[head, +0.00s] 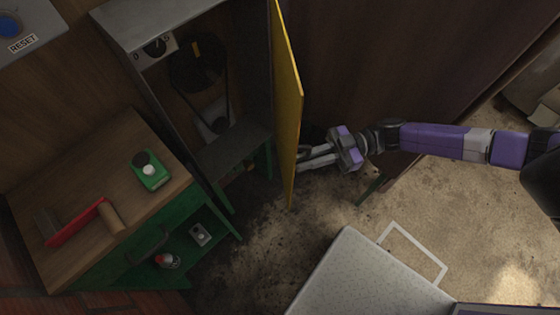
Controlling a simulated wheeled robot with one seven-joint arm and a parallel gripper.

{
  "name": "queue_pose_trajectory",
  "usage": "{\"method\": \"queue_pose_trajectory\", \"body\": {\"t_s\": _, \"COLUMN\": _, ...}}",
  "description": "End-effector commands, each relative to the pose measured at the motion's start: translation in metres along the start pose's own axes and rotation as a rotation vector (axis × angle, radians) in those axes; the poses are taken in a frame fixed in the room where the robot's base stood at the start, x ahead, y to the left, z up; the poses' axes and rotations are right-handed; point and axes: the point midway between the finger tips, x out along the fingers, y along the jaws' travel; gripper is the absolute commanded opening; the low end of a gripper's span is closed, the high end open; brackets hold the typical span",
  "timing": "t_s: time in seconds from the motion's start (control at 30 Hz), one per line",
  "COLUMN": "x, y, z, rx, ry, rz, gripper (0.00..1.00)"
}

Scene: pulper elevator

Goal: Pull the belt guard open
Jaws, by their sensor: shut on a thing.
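The yellow belt guard (287,95) stands swung out from the grey housing, seen nearly edge-on. Inside the open housing (190,15) are a dark pulley (197,62) with a belt and a small grey motor-like block (215,118). My gripper (304,160) is at the right face of the guard, near its lower part, with its fingers reaching left to it. It is shut on a part of the guard, probably its handle. The guard's right face and the exact grip are hard to see.
A green workbench (85,150) at left holds a red tool with a wooden handle (85,222) and a green box (151,170). A speckled light block (365,280) stands on the floor at the front. A dark panel (390,60) rises behind my arm. Floor at right is mostly clear.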

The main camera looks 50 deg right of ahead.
Motion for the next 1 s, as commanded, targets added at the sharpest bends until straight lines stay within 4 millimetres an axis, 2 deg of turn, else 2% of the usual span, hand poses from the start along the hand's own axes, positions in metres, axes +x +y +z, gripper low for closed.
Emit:
{"method": "queue_pose_trajectory", "body": {"t_s": 0.03, "x": -0.011, "y": 0.001, "z": 0.004, "rx": 0.000, "ry": -0.004, "rz": 0.007, "gripper": 0.00}}
{"method": "queue_pose_trajectory", "body": {"t_s": 0.2, "x": -0.038, "y": 0.002, "z": 0.003, "rx": 0.000, "ry": -0.004, "rz": 0.007, "gripper": 0.00}}
{"method": "queue_pose_trajectory", "body": {"t_s": 0.4, "x": -0.056, "y": 0.004, "z": 0.002, "rx": 0.001, "ry": -0.004, "rz": 0.008, "gripper": 0.00}}
{"method": "queue_pose_trajectory", "body": {"t_s": 0.97, "x": -0.063, "y": 0.005, "z": 0.001, "rx": 0.001, "ry": -0.003, "rz": 0.008, "gripper": 0.00}}
{"method": "queue_pose_trajectory", "body": {"t_s": 1.0, "x": -0.063, "y": 0.005, "z": 0.001, "rx": 0.001, "ry": -0.003, "rz": 0.008, "gripper": 0.20}}
